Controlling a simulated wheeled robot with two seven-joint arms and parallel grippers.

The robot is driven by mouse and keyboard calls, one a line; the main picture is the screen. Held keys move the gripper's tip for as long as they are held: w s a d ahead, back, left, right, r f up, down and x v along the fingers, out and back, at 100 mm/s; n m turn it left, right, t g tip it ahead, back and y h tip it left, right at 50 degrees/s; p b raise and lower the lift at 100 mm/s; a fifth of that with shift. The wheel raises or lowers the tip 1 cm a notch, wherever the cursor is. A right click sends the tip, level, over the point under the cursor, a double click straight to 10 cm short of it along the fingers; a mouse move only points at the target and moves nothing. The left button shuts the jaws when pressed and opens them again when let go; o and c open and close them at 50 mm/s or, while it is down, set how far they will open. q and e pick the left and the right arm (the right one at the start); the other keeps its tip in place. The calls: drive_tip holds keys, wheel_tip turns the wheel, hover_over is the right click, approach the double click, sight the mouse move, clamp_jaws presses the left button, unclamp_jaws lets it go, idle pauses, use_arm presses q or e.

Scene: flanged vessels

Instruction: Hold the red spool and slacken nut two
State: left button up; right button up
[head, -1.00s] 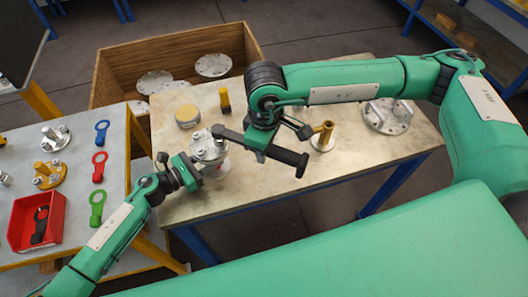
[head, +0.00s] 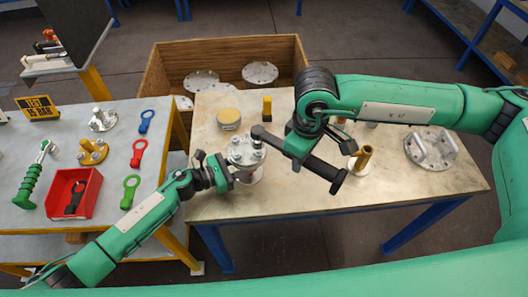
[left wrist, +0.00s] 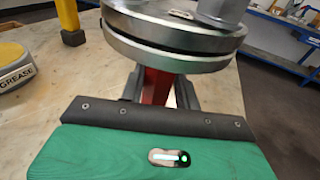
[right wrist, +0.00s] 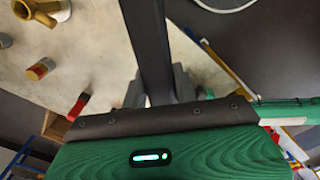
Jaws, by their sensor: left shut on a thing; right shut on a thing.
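The spool stands on the middle table, with a round metal flange (head: 245,150) on top carrying bolts. Its red body (left wrist: 157,86) shows in the left wrist view below the flange pair, between the jaws. My left gripper (head: 226,172) is shut on that body from the left. My right gripper (head: 299,148) is shut on a dark long-handled wrench (head: 322,168). The wrench's far end lies over the flange's upper right edge, at a bolt. I cannot tell which nut is number two or whether the wrench is seated. The wrench bar (right wrist: 150,45) also shows in the right wrist view.
A grease tin (head: 228,118) and a yellow-black piece (head: 267,107) stand behind the spool. A brass-coloured post (head: 361,159) and a flange with handles (head: 432,150) stand right. The left table carries a red tray (head: 72,192) and coloured tags. A wooden crate (head: 222,48) stands behind.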

use_arm(q)
drive_tip(key=o, duration=1)
drive_tip(key=v, duration=1.2)
